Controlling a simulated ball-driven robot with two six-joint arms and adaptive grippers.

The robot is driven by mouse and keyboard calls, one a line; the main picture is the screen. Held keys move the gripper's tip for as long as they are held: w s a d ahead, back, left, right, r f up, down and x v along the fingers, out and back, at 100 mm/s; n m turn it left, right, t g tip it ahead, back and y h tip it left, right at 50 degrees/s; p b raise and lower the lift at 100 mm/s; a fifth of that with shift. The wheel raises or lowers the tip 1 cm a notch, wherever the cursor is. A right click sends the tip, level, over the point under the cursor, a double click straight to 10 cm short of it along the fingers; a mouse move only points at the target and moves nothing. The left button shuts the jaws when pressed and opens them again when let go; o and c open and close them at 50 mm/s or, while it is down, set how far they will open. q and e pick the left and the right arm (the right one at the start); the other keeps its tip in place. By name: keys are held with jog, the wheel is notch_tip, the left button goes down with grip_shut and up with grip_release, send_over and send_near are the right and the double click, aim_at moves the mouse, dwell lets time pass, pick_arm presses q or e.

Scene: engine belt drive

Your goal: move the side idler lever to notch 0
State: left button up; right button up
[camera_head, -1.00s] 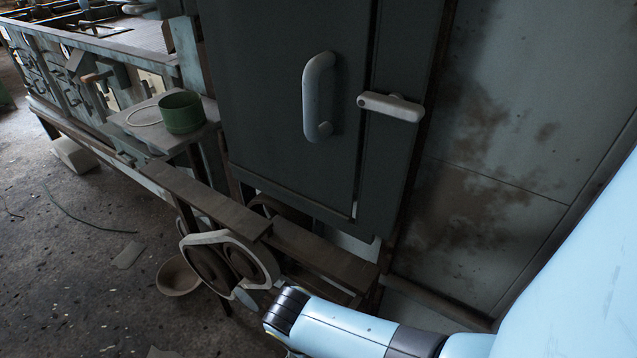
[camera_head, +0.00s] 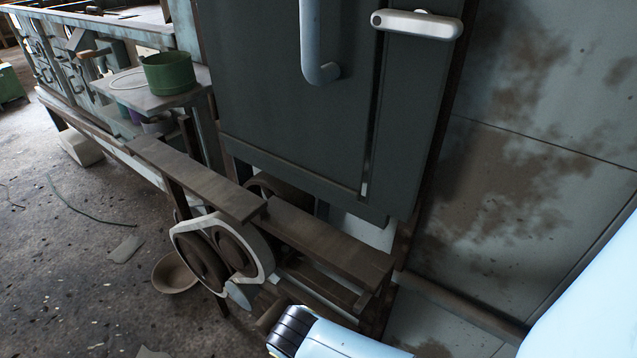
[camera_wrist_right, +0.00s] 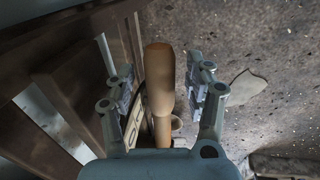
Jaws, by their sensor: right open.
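A light wooden handle (camera_wrist_right: 158,80), apparently the lever's, stands between the fingers of my right gripper (camera_wrist_right: 161,88) in the right wrist view. The gripper is open, with gaps visible on both sides of the handle. The handle's lower part narrows and runs toward the gripper's palm. In the head view a brown rounded end (camera_head: 271,314) shows beside my right arm's dark joint; I cannot tell if it is the same handle. A pale belt (camera_head: 262,251) loops around brown pulleys (camera_head: 203,262). My left gripper is not in view.
A dark cabinet (camera_head: 290,110) with a grey handle (camera_head: 311,45) stands behind a brown beam (camera_head: 325,238). A green pot (camera_head: 170,73) sits on a small table at left. A bowl (camera_head: 175,273) lies on the floor. Open floor extends at lower left.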

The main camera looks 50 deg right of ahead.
grip_shut()
dwell(0.4)
